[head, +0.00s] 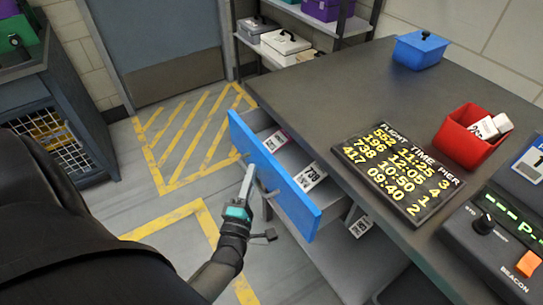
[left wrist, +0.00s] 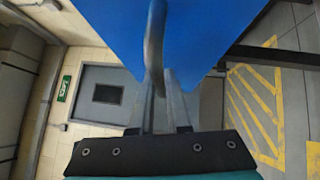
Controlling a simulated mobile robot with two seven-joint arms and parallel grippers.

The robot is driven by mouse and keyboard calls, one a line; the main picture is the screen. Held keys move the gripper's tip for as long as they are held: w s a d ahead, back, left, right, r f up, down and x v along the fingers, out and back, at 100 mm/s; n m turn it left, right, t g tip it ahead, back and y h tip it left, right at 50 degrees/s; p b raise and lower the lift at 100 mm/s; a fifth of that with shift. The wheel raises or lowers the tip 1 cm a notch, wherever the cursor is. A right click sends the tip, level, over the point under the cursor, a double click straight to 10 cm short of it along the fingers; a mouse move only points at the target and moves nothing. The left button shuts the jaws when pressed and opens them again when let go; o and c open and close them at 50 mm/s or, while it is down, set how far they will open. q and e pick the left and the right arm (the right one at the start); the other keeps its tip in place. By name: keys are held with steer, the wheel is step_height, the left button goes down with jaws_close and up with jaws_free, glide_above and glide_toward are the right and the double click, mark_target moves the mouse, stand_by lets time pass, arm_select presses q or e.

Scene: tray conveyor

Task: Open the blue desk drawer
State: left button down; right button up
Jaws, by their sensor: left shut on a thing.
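The blue desk drawer (head: 298,203) stands pulled out from the dark desk (head: 330,88), with its inside showing and tags lying in it. Its blue front also fills the top of the left wrist view (left wrist: 205,28). The grey curved handle (left wrist: 155,45) sticks out from that front. My left gripper (head: 251,176) is at the outer face of the drawer front, shut on the handle. In the left wrist view its fingers (left wrist: 160,108) meet around the handle's lower part. My right gripper is not in view.
On the desk are a flight time board (head: 398,172), a red bin (head: 461,140), a blue lidded box (head: 419,50) and a console (head: 490,245). A cage cabinet (head: 60,140) stands at the left. The yellow-striped floor (head: 190,135) before the door is clear.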

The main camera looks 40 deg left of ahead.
arm_select(q)
steer(key=s+a, duration=0.2)
steer(key=s, duration=0.4)
steer(key=s+a+p, duration=0.1)
steer(key=s+a, duration=0.2)
steer(key=s, duration=0.4)
steer(key=shift+s+a, duration=0.25)
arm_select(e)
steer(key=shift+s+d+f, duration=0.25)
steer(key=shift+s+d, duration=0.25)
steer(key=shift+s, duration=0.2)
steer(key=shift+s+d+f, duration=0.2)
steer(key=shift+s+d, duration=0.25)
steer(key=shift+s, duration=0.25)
arm_select(q)
steer(key=c, duration=0.9)
jaws_free()
steer(key=v, duration=1.5)
steer(key=shift+s, duration=0.1)
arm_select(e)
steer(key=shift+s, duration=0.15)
arm_select(q)
steer(key=shift+d, duration=0.1)
